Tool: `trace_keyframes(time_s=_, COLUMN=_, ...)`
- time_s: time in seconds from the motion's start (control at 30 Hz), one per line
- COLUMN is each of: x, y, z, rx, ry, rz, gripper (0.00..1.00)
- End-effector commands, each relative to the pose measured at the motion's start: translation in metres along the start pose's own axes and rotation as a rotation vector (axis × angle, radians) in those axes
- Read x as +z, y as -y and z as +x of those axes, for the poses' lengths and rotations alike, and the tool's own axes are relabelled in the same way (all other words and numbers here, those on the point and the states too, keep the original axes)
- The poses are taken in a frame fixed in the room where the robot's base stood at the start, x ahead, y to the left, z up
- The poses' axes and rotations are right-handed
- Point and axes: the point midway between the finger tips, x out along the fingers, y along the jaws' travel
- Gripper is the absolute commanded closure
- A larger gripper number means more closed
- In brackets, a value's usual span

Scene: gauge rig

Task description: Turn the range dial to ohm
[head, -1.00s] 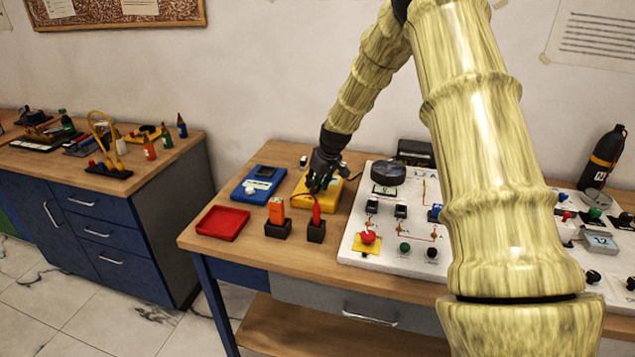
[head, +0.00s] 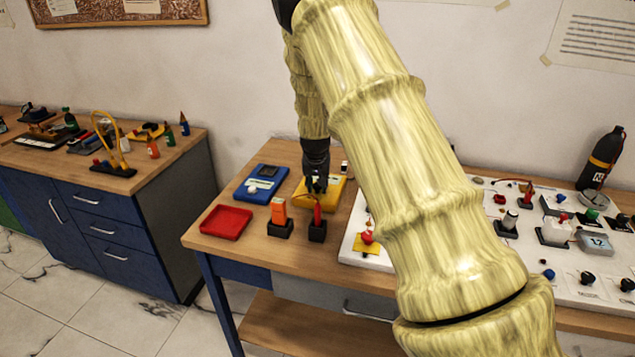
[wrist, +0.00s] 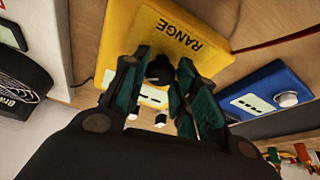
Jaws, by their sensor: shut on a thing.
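The yellow meter (head: 334,192) lies on the bench, left of the white board, and fills the top of the wrist view (wrist: 205,20). In the head view my gripper (head: 317,184) comes down on the meter from above and hides the dial. The dial's pointer and the ohm mark cannot be made out.
A blue meter (head: 262,183) lies left of the yellow one. A red tray (head: 226,222), an orange tool (head: 278,211) and a red probe (head: 317,213) in black holders stand in front. A white board (head: 362,258) with parts is at right, partly hidden by my arm.

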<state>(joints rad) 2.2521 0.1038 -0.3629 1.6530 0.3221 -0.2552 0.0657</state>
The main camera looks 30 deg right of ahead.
Motion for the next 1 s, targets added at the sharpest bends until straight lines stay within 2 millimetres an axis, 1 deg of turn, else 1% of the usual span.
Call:
trace_keyframes(time_s=0.03, x=-0.0031, y=-0.0002, z=-0.0017, rx=0.004, ry=-0.006, rz=0.009, gripper=0.95)
trace_keyframes(time_s=0.53, x=-0.0038, y=-0.0001, z=-0.0017, rx=0.01, ry=-0.007, rz=0.027, gripper=0.95)
trace_keyframes(time_s=0.57, x=-0.0039, y=-0.0001, z=-0.0018, rx=0.01, ry=-0.007, rz=0.027, gripper=0.7)
trace_keyframes(time_s=0.6, x=-0.0039, y=-0.0001, z=-0.0018, rx=0.01, ry=-0.007, rz=0.027, gripper=0.62)
trace_keyframes(time_s=0.67, x=-0.0035, y=0.0, z=-0.0016, rx=0.01, ry=-0.006, rz=0.027, gripper=0.51)
trace_keyframes(time_s=0.7, x=-0.003, y=0.0, z=-0.0014, rx=0.01, ry=-0.005, rz=0.027, gripper=0.49)
trace_keyframes(time_s=1.0, x=-0.0014, y=0.0, z=-0.0013, rx=0.01, ry=-0.002, rz=0.026, gripper=0.49)
